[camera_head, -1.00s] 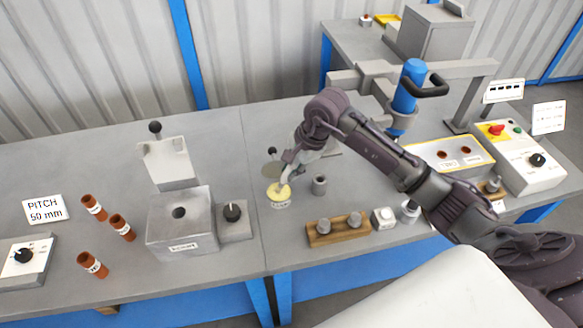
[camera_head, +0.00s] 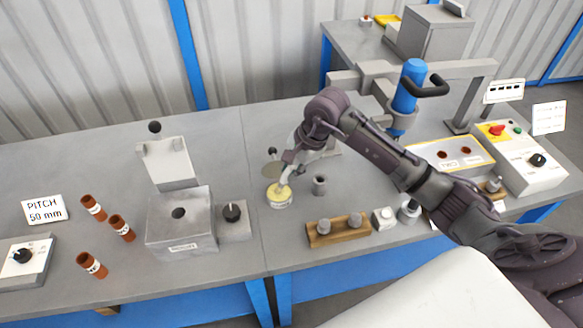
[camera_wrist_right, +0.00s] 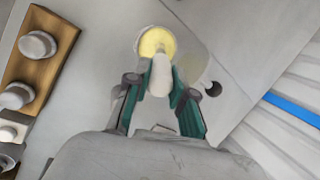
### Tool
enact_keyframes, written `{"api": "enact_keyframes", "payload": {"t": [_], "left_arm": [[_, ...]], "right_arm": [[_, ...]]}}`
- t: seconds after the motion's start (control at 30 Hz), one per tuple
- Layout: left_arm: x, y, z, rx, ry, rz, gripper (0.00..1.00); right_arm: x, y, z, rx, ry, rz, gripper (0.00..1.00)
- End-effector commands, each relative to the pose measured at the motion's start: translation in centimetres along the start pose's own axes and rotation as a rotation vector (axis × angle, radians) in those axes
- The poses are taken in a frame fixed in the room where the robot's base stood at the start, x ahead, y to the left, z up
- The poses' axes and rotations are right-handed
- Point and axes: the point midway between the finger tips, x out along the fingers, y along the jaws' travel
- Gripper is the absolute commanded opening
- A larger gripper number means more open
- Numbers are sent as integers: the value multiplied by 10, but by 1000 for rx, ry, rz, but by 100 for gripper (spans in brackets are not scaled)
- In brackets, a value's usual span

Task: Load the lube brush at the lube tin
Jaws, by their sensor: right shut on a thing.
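The lube tin (camera_head: 279,200) is a round, low tin with yellow contents and a pale label, standing on the bench near its middle. My right gripper (camera_head: 289,168) is above the tin, shut on the pale lube brush (camera_wrist_right: 161,76). In the right wrist view the brush sits between the green fingers (camera_wrist_right: 162,98) and points at the yellow tin (camera_wrist_right: 150,42). The brush's lower end overlaps the yellow surface; I cannot tell whether it touches. My left gripper is not in view.
A grey cup (camera_head: 319,185) stands just right of the tin, and a round disc (camera_head: 271,170) is behind it. A wooden rack (camera_head: 338,231) with metal knobs is in front.

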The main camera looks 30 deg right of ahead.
Motion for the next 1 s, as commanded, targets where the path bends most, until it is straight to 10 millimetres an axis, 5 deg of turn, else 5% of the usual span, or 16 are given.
{"api": "enact_keyframes", "payload": {"t": [1.0], "left_arm": [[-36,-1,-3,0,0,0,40]], "right_arm": [[-66,-19,15,-1,0,1,0]]}}
